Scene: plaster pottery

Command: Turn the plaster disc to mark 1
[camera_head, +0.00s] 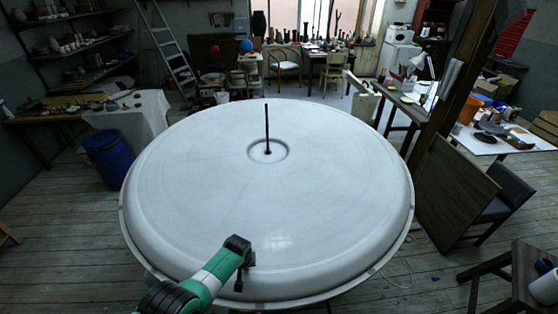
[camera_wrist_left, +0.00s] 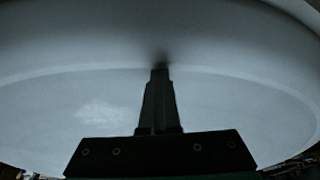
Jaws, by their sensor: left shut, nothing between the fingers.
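The plaster disc (camera_head: 320,195) is a large, pale, round dome with a raised rounded rim, and it fills the middle of the head view. A thin dark rod (camera_head: 267,128) stands upright from a ringed recess at its centre. I can make out no numbered mark on it. My left gripper (camera_head: 239,287) is over the near rim of the disc, pointing down, with its fingers shut and empty. In the left wrist view the shut fingertips (camera_wrist_left: 160,68) end against or just above the pale surface (camera_wrist_left: 230,90), beside a dark shadow; I cannot tell whether they touch. My right gripper is not in view.
A blue barrel (camera_head: 109,158) stands left of the disc, near a cloth-covered table (camera_head: 140,117). A wooden post (camera_head: 450,90) and a leaning dark panel (camera_head: 452,195) stand close to the right. A stool (camera_head: 515,275) is at the lower right. The disc's top is clear except for the rod.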

